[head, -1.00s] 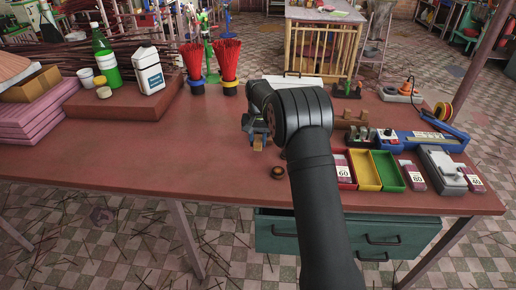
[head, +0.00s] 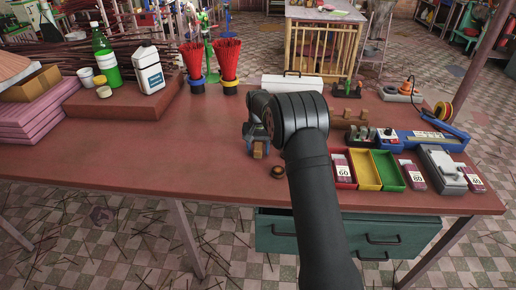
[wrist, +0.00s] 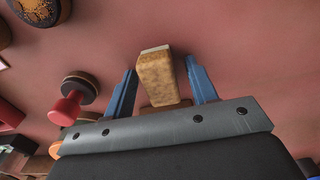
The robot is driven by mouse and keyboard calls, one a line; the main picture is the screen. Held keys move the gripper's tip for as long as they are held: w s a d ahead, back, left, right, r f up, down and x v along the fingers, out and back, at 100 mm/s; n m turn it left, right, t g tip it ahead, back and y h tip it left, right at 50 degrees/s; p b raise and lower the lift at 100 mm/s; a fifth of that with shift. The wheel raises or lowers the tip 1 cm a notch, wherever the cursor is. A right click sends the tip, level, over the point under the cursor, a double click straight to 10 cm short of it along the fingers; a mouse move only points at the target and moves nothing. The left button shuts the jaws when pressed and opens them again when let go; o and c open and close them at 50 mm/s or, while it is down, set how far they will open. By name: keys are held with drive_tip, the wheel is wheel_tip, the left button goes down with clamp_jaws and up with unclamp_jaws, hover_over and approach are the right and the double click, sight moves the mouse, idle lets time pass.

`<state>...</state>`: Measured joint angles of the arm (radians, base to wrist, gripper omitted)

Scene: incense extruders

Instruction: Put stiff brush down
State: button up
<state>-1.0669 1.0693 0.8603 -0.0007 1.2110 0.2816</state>
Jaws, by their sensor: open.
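The stiff brush shows as a tan wooden block with a pale end (wrist: 157,78) in the wrist view. It lies between the two blue fingers of my gripper (wrist: 160,88), with a visible gap on each side. My gripper is open around it. In the head view my gripper (head: 258,145) is low over the middle of the red-brown tabletop (head: 190,150), and the brush (head: 259,151) shows as a small brown piece at its fingers. The brush's bristles cannot be made out, and the fingers hide its contact with the table.
A small round brown piece (head: 278,172) sits just right of my gripper. Red, yellow and green trays (head: 389,182) stand to the right. Red incense bundles (head: 228,62) and a white box (head: 292,83) are behind. The tabletop left of my gripper is clear.

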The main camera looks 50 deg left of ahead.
sight(258, 147)
wheel_tip(258, 147, up, 12)
drive_tip(key=shift+r, duration=0.15)
idle(0.3)
drive_tip(key=shift+f, duration=4.2)
drive_tip(key=shift+f, duration=0.1)
